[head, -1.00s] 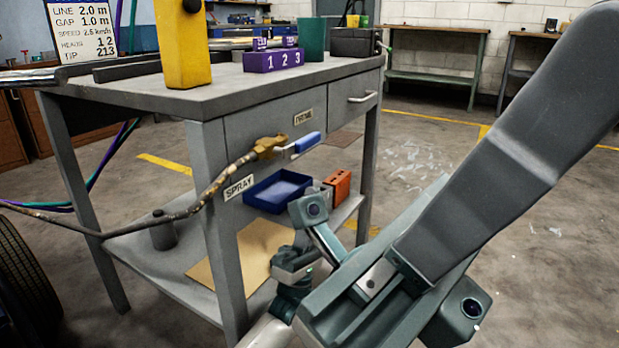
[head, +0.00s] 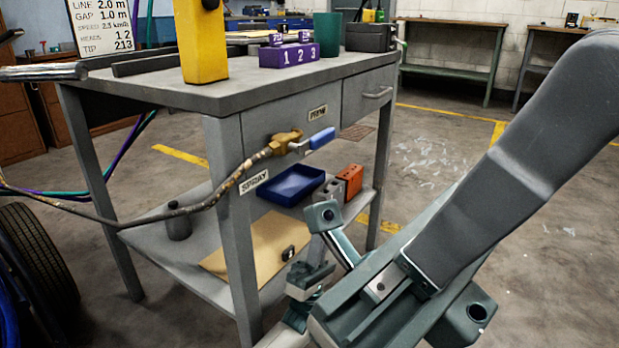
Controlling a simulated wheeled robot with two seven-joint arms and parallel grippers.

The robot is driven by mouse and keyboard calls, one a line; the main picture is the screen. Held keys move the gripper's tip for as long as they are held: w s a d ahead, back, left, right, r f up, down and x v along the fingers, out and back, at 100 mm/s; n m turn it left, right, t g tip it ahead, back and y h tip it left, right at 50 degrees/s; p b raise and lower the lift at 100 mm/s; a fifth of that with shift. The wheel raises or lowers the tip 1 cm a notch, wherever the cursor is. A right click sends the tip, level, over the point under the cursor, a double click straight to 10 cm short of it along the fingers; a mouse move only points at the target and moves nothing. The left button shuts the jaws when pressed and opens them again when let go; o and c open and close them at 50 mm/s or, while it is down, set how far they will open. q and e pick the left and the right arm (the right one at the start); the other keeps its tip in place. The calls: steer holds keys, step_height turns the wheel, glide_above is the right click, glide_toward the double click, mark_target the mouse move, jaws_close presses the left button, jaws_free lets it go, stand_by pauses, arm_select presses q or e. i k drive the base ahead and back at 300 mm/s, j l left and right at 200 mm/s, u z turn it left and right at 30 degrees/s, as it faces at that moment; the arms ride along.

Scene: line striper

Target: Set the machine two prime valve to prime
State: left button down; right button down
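A brass valve (head: 284,143) with a blue lever (head: 321,138) is on the front of the grey workbench (head: 225,97), at the end of a worn hose. The lever points right and slightly up. A PRIME label (head: 317,113) is above it to the right, and a SPRAY label (head: 254,182) is below it to the left. My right gripper (head: 308,273) is low in front of the bench's lower shelf, below the valve and apart from it. Its fingers are small and partly hidden, so their opening is unclear. My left gripper is not in view.
A yellow post (head: 204,45), a purple block marked 1 2 3 (head: 289,54) and a green cup (head: 327,34) stand on the bench. A tyre (head: 35,265) is at left.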

mark_target(320, 138)
steer(key=k, duration=1)
